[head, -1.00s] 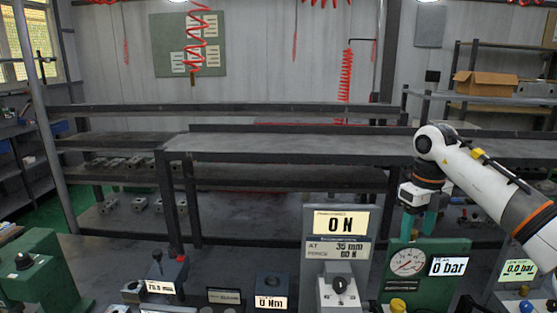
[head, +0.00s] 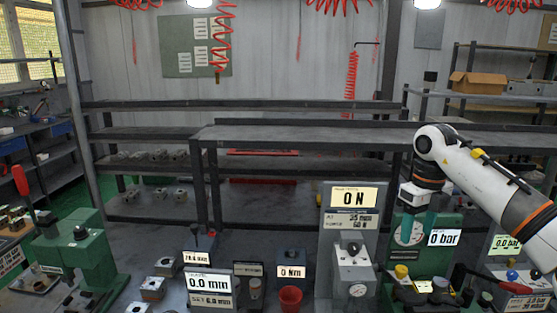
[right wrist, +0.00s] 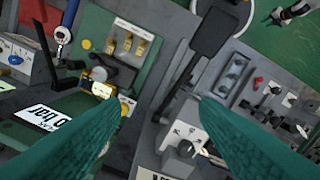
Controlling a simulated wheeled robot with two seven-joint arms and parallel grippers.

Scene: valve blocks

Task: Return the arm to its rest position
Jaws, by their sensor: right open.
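My right arm comes in from the right in the head view. Its gripper (head: 421,226) hangs downward with teal fingers in front of the green gauge panel (head: 403,255). In the right wrist view the two teal fingers (right wrist: 165,104) are spread wide with nothing between them. They show above the bench equipment, with a grey box with a knob (right wrist: 185,148) between and beyond them. The gripper is open and empty. My left arm and gripper do not show in either view.
The bench holds a grey force tester (head: 348,235) reading 0 N, a red cup (head: 290,298), small metal blocks (head: 152,288) and a green press (head: 80,255) at left. An empty dark shelf (head: 300,134) stands behind. Open air lies left of the arm.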

